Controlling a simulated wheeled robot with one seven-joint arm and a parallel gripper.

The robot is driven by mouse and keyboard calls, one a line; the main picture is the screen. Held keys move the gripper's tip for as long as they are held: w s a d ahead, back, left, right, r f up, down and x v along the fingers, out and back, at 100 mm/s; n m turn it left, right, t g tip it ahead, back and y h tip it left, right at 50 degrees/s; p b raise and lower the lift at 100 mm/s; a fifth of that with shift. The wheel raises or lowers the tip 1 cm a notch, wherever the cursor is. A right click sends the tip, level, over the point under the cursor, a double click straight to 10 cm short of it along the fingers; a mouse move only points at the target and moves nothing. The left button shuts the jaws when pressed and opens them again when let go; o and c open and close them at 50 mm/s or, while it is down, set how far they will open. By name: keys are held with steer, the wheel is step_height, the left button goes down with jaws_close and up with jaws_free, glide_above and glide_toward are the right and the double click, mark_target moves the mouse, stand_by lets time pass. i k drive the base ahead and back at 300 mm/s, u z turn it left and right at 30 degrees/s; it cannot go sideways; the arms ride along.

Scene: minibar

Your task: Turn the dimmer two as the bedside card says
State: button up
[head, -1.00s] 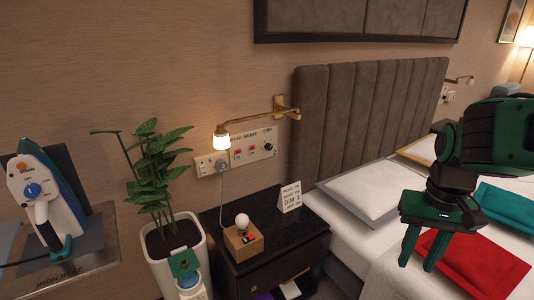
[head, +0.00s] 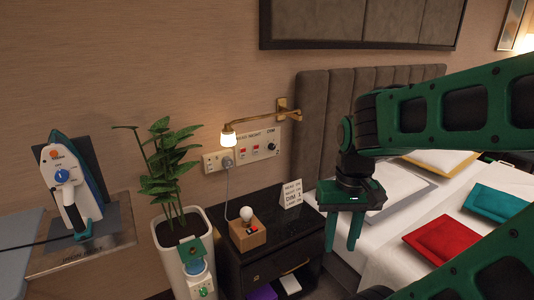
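The dimmer is a dark round knob (head: 271,147) at the right end of a cream wall panel (head: 252,150) above the nightstand. The panel also carries red-lit switches; the knob's exact setting is too small to read. The bedside card (head: 290,193) stands upright on the nightstand; its larger line appears to read "DIM 1", the other lines are too small to read clearly. My gripper (head: 344,232) is at the right of the nightstand, over the bed's near edge, fingers pointing down. Its fingers look slightly apart with nothing between them. It is apart from the knob and the card.
A black nightstand (head: 262,268) holds a wooden block lamp (head: 246,233) with a bulb. A lit brass wall lamp (head: 229,136) hangs above the panel. A potted plant (head: 170,180) and an iron (head: 70,185) are at left. The bed with cushions (head: 447,238) is at right.

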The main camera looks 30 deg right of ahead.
mark_target(271, 146)
steer(key=z, duration=0.05)
steer(key=k, duration=0.9)
steer(key=z, duration=0.6)
steer(key=i, duration=1)
